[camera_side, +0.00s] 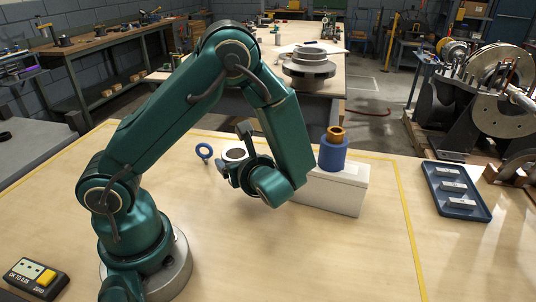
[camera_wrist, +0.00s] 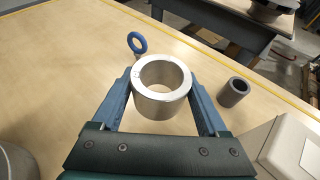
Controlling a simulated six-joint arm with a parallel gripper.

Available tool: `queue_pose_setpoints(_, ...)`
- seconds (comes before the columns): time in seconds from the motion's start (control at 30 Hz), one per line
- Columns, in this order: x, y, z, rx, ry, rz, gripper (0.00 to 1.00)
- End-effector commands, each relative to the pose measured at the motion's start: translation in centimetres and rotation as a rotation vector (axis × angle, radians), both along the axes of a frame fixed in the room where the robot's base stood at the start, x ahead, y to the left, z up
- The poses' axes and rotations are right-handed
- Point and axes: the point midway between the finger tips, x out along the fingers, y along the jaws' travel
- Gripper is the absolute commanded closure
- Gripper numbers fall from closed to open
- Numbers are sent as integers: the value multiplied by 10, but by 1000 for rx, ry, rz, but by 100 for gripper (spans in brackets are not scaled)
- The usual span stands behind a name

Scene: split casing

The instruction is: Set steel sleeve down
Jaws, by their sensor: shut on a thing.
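The steel sleeve (camera_wrist: 161,103) is a thick, bright silver ring with an open bore. My gripper (camera_wrist: 163,88) is shut on it, with one blue finger on each side. The sleeve looks upright, its bore facing up, in the wrist view. In the side view the sleeve (camera_side: 235,154) shows only in part beside my gripper (camera_side: 238,165), and the rest is hidden by the wrist. I cannot tell whether its underside touches the table or is just above it.
A blue ring (camera_side: 204,151) stands behind the sleeve. A smaller dark grey sleeve (camera_wrist: 233,93) stands to the right. A white box (camera_side: 342,192) carries a blue cylinder (camera_side: 332,155) with a brass bushing (camera_side: 335,133). A blue tray (camera_side: 456,210) lies right.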

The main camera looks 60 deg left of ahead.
Motion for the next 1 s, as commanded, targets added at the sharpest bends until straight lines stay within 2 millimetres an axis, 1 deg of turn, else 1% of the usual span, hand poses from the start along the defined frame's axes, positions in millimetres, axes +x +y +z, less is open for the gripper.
queue_pose_setpoints(0.1,0,0,-13,4,4,-1,100)
queue_pose_setpoints(0.37,0,0,-27,3,2,0,100)
queue_pose_setpoints(0.63,0,0,-56,3,2,0,100)
queue_pose_setpoints(0.77,0,0,-60,3,-1,1,100)
queue_pose_setpoints(1.0,0,0,-60,2,-2,1,100)
